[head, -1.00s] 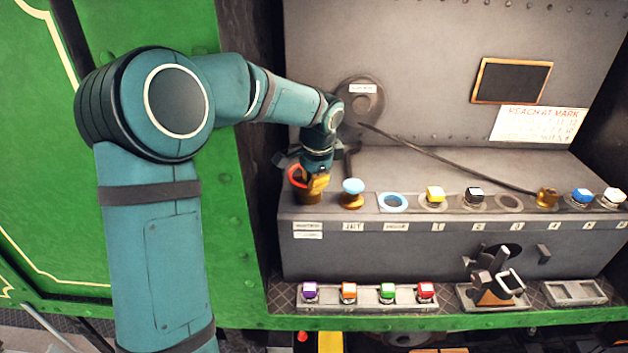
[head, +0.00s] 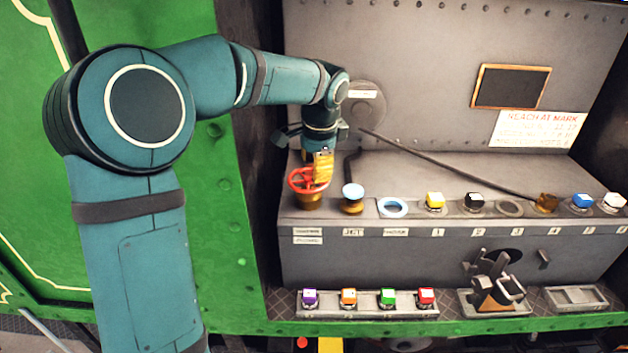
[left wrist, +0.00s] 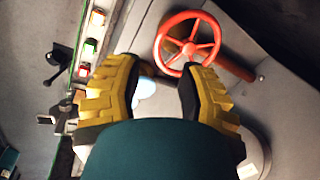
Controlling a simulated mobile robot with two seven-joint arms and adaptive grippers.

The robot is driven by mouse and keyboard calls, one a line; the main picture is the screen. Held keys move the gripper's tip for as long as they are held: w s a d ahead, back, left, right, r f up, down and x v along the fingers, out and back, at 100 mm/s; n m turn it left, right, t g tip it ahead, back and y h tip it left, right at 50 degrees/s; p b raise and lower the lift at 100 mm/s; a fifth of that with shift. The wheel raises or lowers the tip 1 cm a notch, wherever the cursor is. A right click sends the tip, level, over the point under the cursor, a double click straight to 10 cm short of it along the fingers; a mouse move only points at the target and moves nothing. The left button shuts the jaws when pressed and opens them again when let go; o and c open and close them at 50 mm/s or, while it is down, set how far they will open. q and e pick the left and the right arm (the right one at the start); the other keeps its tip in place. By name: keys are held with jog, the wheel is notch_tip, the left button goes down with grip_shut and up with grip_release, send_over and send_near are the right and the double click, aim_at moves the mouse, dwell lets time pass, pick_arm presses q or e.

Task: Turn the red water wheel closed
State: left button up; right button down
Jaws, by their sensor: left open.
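The red water wheel (head: 302,182) sits on a brass base at the left end of the grey console. It is a spoked ring, and it also shows in the left wrist view (left wrist: 188,39), beyond my fingers. My left gripper (head: 322,168) hangs above and slightly right of the wheel, with yellow fingers pointing down. In the left wrist view the fingers of my left gripper (left wrist: 160,78) are apart with nothing between them. They look clear of the wheel's rim. My right gripper is in neither view.
Right of the wheel stand a pale-blue-topped brass knob (head: 352,196) and a blue ring (head: 393,207). A long dark lever (head: 450,160) slants across the console. A tray of coloured cubes (head: 367,303) and a dark bracket (head: 494,280) stand on the front ledge.

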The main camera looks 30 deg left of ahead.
pick_arm(q)
jog(key=r, duration=0.5)
jog(key=shift+s+d, duration=0.3)
jog(key=shift+d, duration=0.05)
